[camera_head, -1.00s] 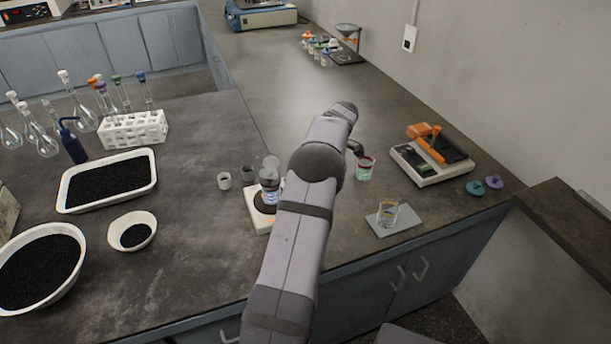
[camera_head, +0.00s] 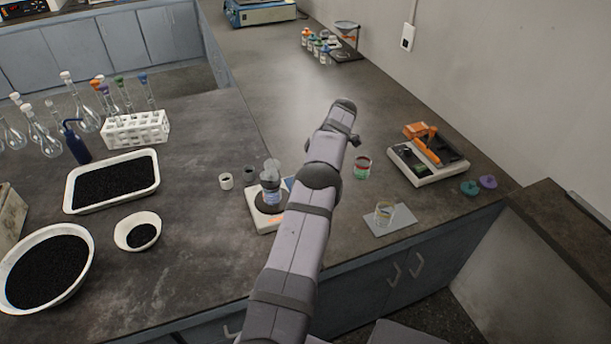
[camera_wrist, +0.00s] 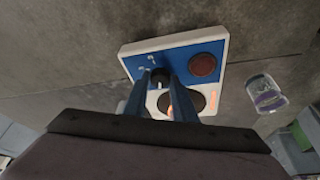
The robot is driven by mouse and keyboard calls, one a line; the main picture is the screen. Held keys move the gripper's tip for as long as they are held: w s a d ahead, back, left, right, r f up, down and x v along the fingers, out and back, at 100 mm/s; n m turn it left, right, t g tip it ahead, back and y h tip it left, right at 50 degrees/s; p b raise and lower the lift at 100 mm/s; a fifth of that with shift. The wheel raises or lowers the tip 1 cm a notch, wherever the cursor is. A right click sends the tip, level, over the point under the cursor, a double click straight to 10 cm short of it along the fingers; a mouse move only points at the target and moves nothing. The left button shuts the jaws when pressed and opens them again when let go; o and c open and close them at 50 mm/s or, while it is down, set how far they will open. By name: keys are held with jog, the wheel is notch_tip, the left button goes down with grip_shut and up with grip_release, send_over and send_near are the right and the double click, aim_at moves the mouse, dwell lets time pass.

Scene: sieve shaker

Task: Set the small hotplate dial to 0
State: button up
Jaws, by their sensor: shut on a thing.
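The small hotplate (camera_head: 254,205) stands on the bench in the head view, partly hidden by my arm. A glass vessel with blue contents (camera_head: 271,192) stands on its dark plate. In the wrist view I see a white-edged device with a blue panel (camera_wrist: 176,59), a dark red disc (camera_wrist: 203,65) and a dark round part with an orange glow, partly behind my fingers. My gripper (camera_wrist: 161,80) is shut on a dark dial (camera_wrist: 159,73) on the blue panel. The dial's setting cannot be read. In the head view my arm hides the gripper.
A glass vessel with a purple band (camera_wrist: 266,95) stands close to the device in the wrist view. Small dark cups (camera_head: 226,181) stand left of the hotplate. A glass beaker (camera_head: 384,212) and a balance-like device (camera_head: 411,172) are to the right.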

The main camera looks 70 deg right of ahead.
jog(key=o, duration=1)
jog(key=shift+o, duration=0.2)
jog(key=shift+v, duration=0.75)
jog(key=p+v, duration=0.2)
jog(key=v, duration=0.1)
jog(key=shift+r+p, duration=0.1)
jog(key=shift+p, duration=0.2)
jog(key=p+v, duration=0.2)
jog(key=p, duration=0.4)
jog(key=shift+s+r, duration=0.2)
jog(key=shift+r, duration=0.1)
